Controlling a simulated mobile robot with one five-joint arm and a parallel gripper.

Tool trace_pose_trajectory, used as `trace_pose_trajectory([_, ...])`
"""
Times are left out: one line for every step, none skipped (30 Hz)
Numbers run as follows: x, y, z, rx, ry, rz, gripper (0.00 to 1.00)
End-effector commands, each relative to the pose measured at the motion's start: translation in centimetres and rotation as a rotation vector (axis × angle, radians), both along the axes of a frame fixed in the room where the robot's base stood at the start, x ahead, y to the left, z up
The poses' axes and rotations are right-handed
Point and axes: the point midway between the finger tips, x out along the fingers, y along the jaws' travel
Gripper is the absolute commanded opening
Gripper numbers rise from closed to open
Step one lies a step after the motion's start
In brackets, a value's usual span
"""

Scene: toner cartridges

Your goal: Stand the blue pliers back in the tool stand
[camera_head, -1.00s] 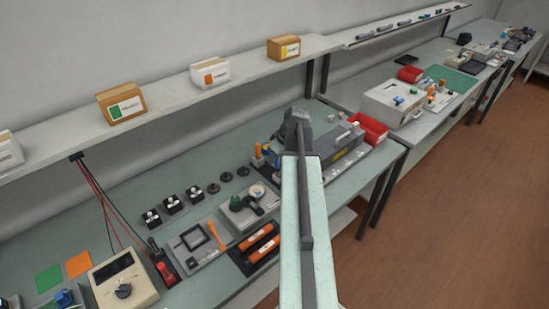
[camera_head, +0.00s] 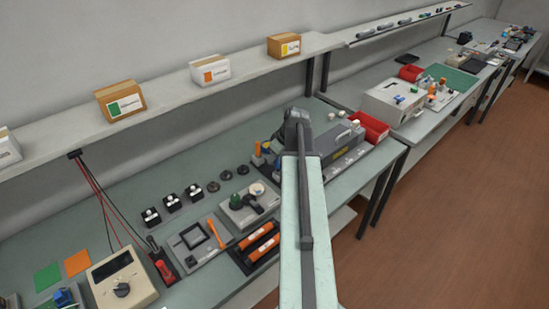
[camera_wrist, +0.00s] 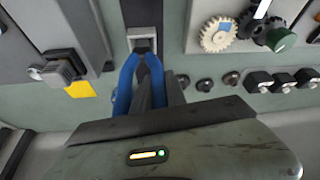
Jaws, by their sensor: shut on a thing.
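The blue pliers (camera_wrist: 125,84) show in the wrist view, with their blue handles on either side of my gripper's dark fingers. My gripper (camera_wrist: 158,92) is shut on them. Their pivot and jaws point away from the gripper, at a light grey upright holder (camera_wrist: 143,32), which looks like the tool stand. I cannot tell whether the tips are inside its opening or just above it. In the head view my gripper (camera_head: 296,118) is over the bench beside the grey toner unit, and the arm hides most of the pliers and stand.
The long grey toner unit (camera_head: 340,143) and a red bin (camera_head: 370,127) lie right of the arm. Left are a fixture with a white gear (camera_wrist: 217,35), round dark caps (camera_wrist: 205,84) and black switches (camera_wrist: 283,82). A shelf (camera_head: 165,95) with boxes runs above the bench.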

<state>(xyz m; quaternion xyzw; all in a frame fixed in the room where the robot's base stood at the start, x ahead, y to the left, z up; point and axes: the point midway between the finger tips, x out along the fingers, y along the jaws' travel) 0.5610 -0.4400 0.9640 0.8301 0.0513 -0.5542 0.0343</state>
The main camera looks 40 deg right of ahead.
Motion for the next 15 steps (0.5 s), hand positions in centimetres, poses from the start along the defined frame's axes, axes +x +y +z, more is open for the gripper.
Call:
trace_pose_trajectory([0.01, -0.01, -0.15, 0.000, 0.000, 0.000, 0.00])
trace_pose_trajectory([0.00, -0.01, -0.18, 0.000, 0.000, 0.000, 0.00])
trace_pose_trajectory([0.00, 0.00, -0.24, 0.000, 0.000, 0.000, 0.00])
trace_pose_trajectory([0.00, 0.00, -0.28, 0.000, 0.000, 0.000, 0.00])
trace_pose_trajectory([-0.01, 0.00, -0.33, 0.000, 0.000, 0.000, 0.00])
trace_pose_trajectory([0.00, 0.00, -0.38, 0.000, 0.000, 0.000, 0.00])
trace_pose_trajectory([0.00, 0.00, -0.42, 0.000, 0.000, 0.000, 0.00])
trace_pose_trajectory([0.01, -0.01, -0.46, 0.000, 0.000, 0.000, 0.00])
trace_pose_trajectory([0.00, 0.00, -0.52, 0.000, 0.000, 0.000, 0.00])
trace_pose_trajectory([0.01, 0.00, -0.56, 0.000, 0.000, 0.000, 0.00])
trace_pose_trajectory([0.00, 0.00, -0.61, 0.000, 0.000, 0.000, 0.00])
trace_pose_trajectory([0.00, 0.00, -0.66, 0.000, 0.000, 0.000, 0.00])
trace_pose_trajectory([0.00, 0.00, -0.70, 0.000, 0.000, 0.000, 0.00])
trace_pose_trajectory([0.01, 0.00, -0.74, 0.000, 0.000, 0.000, 0.00])
trace_pose_trajectory([0.01, 0.00, -0.80, 0.000, 0.000, 0.000, 0.00])
